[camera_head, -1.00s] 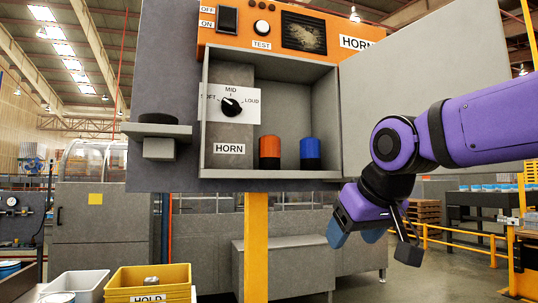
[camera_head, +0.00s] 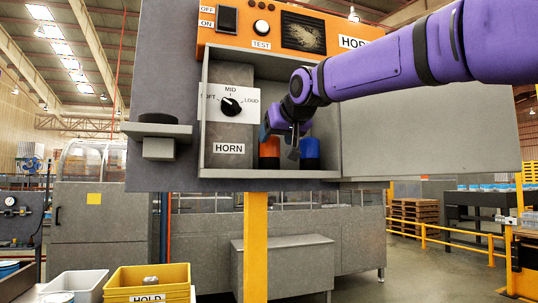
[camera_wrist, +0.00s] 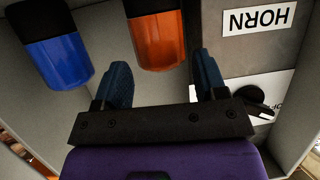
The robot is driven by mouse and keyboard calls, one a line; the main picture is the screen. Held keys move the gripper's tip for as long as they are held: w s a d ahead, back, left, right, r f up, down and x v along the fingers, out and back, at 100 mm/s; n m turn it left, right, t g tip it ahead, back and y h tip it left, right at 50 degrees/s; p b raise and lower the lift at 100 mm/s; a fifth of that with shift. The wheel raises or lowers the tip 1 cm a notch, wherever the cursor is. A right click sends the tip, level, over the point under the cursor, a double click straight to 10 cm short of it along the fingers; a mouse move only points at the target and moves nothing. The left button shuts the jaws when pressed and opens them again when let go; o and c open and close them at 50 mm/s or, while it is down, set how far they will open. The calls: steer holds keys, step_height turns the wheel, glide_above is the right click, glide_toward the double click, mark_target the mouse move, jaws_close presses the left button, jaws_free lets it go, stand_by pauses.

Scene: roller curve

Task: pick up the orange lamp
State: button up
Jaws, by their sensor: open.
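The orange lamp (camera_head: 269,149), a short cylinder with a dark base, stands on the floor of the open grey horn box. It shows in the wrist view (camera_wrist: 157,38) at top centre, just beyond and between my fingertips. My gripper (camera_head: 281,139) is inside the box, in front of the lamp and partly hiding its top. In the wrist view its two blue fingers (camera_wrist: 163,78) are spread apart with nothing between them. The blue lamp (camera_head: 310,153) stands to the right of the orange one, and shows at upper left in the wrist view (camera_wrist: 60,58).
The HORN label (camera_head: 229,148) and black selector knob (camera_head: 231,106) are on the panel left of the lamps. The opened grey door (camera_head: 430,135) extends right, below my arm. A grey bracket (camera_head: 157,132) juts out on the left. A yellow HOLD bin (camera_head: 150,275) is low left.

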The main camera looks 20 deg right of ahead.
mark_target(273, 136)
steer(key=x, duration=0.5)
steer(key=shift+w+r, duration=0.1)
steer(key=shift+w, duration=0.35)
steer(key=c, duration=0.6)
steer(key=shift+r, duration=0.1)
steer(key=shift+s+r, duration=0.25)
steer(key=shift+r, duration=0.15)
step_height(273, 136, up, 6)
steer(key=shift+f, duration=0.1)
steer(key=shift+s+r, duration=0.2)
steer(key=shift+s, duration=0.05)
steer(key=s, duration=1.9)
